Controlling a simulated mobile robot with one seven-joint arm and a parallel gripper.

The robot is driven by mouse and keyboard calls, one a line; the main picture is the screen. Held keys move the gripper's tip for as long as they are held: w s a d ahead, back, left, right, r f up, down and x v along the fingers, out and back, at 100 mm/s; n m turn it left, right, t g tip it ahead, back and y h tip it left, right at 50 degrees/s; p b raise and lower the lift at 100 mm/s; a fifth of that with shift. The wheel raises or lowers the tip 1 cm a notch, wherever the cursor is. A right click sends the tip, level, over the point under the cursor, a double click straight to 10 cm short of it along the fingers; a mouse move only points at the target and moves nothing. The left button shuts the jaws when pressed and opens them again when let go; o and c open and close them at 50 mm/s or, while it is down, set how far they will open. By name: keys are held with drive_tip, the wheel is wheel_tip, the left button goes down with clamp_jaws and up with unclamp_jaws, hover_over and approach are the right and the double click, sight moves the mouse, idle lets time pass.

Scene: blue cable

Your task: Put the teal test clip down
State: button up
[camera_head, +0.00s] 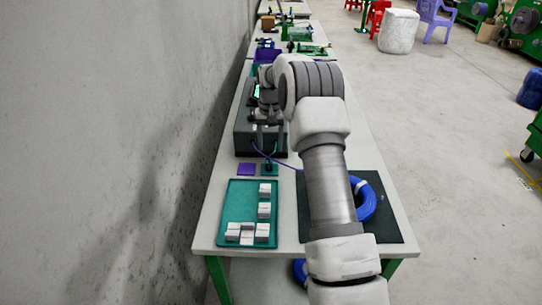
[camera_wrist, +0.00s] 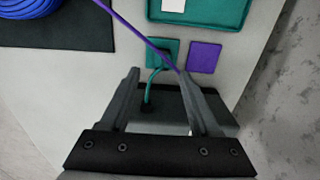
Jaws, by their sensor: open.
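A small teal square pad (camera_head: 270,173) lies on the table in front of the grey box. The teal test clip (camera_head: 268,167) appears as a small darker shape on that pad, at the end of a teal lead (camera_wrist: 154,75) that runs from the box. In the wrist view the teal pad (camera_wrist: 157,47) lies just beyond the fingertips, and the clip's outline is hard to make out. My gripper (camera_wrist: 159,74) is open, with its fingers apart and nothing held between them. In the head view my gripper (camera_head: 266,116) is over the grey box.
The grey box (camera_head: 243,137) stands behind the pads. A purple pad (camera_head: 246,169) is beside the teal one. A purple lead (camera_wrist: 132,27) stretches toward the black mat (camera_head: 388,222) with the blue cable coil (camera_head: 368,199). A teal tray (camera_head: 238,208) holds white blocks.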

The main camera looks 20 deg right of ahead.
drive_tip(key=s+a+r+n+t, duration=0.1)
drive_tip(key=s+a+r, duration=0.15)
drive_tip(key=r, duration=0.55)
drive_tip(key=s+a+r, duration=0.2)
drive_tip(key=s+r, duration=0.2)
drive_tip(key=r, duration=0.4)
drive_tip(key=s+a+r+n+t, duration=0.2)
drive_tip(key=s+a+r, duration=0.2)
drive_tip(key=s+r, duration=0.55)
drive_tip(key=s+a+f+n+t, duration=0.1)
drive_tip(key=s+a+f, duration=0.1)
drive_tip(key=s, duration=1)
drive_tip(key=s+a+f+n+t, duration=0.1)
drive_tip(key=s+a+f+t, duration=0.15)
drive_tip(key=s, duration=0.95)
drive_tip(key=shift+g, duration=0.45)
drive_tip(key=r+p, duration=0.3)
drive_tip(key=w+r+p, duration=0.1)
drive_tip(key=r+p, duration=0.1)
drive_tip(key=shift+r+p, duration=0.35)
drive_tip(key=shift+d+m, duration=0.1)
drive_tip(key=shift+m, duration=0.2)
